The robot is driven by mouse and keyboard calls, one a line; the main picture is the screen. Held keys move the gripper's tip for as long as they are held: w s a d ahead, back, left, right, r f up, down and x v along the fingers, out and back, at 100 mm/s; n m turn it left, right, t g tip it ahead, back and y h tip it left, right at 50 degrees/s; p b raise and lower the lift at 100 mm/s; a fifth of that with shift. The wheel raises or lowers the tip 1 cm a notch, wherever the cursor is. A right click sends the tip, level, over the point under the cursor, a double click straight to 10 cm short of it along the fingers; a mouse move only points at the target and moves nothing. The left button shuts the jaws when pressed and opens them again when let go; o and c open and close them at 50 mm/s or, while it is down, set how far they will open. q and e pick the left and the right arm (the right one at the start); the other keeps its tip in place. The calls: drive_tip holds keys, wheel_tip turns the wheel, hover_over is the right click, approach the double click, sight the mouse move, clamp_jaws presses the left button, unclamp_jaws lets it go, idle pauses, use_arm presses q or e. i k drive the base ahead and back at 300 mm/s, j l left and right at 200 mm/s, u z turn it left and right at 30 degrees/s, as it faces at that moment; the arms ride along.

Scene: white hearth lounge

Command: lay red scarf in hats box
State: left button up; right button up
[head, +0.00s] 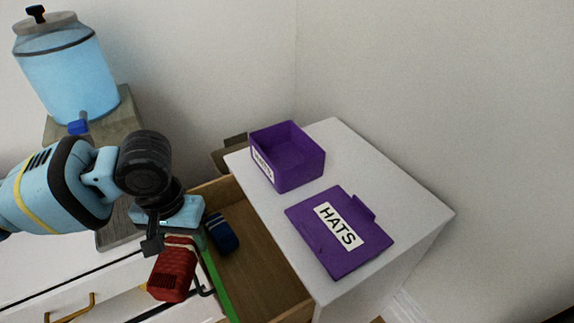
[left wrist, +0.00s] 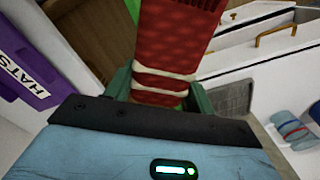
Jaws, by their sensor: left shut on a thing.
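The red scarf (head: 172,272) is a rolled bundle with pale bands. My left gripper (head: 180,246) is shut on it and holds it at the left side of the open drawer. In the left wrist view the scarf (left wrist: 178,45) sits between the green fingers (left wrist: 160,97). The hats box (head: 301,172) is purple, open at the top and looks empty. It stands on the white cabinet top, to the right of the gripper. Its purple lid (head: 358,259), labelled HATS, lies flat in front of it. A purple HATS-labelled part (left wrist: 38,60) shows at left in the wrist view. My right gripper is out of view.
The open wooden drawer (head: 262,262) holds a dark blue roll (head: 222,232). The white cabinet top (head: 405,214) has free room at the right. A blue water dispenser (head: 68,78) stands at the back left. A wall borders the right side.

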sight(286, 164)
drive_tip(key=z, duration=0.95)
drive_tip(key=k+j+z, duration=0.1)
drive_tip(key=z, duration=0.15)
drive_tip(key=k+j, duration=0.15)
drive_tip(key=j, duration=0.2)
drive_tip(key=k+j, duration=0.2)
drive_tip(key=j, duration=0.15)
drive_tip(key=i+j, duration=0.35)
drive_tip(key=i, duration=0.1)
